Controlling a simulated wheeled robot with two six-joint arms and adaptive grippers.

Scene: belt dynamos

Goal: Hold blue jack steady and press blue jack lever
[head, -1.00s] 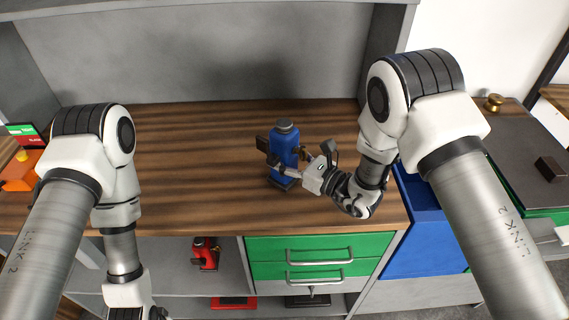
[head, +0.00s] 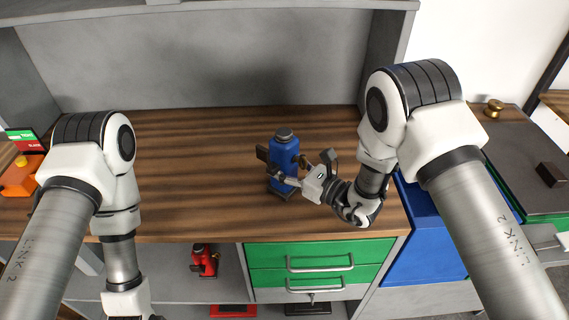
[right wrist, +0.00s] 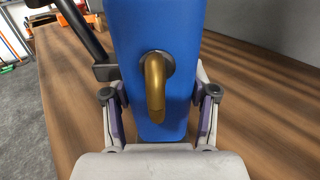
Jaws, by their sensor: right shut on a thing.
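The blue jack (head: 284,154) stands upright on the wooden worktop, with a dark round cap on top and a dark block at its left side. My right gripper (head: 288,180) is shut on the lower body of the jack from the right. In the right wrist view the fingers press on both sides of the blue body (right wrist: 155,60). A brass hook-shaped spout (right wrist: 155,85) faces the wrist camera, and a dark bar (right wrist: 85,35), perhaps the lever, shows at upper left. My left arm hangs at the left; its gripper is below the picture.
The wooden worktop (head: 200,150) is clear around the jack, with a grey back panel behind. A red jack (head: 204,261) stands on the lower shelf beside green drawers (head: 320,257). A blue cabinet (head: 430,235) stands at right. An orange object (head: 20,175) lies at far left.

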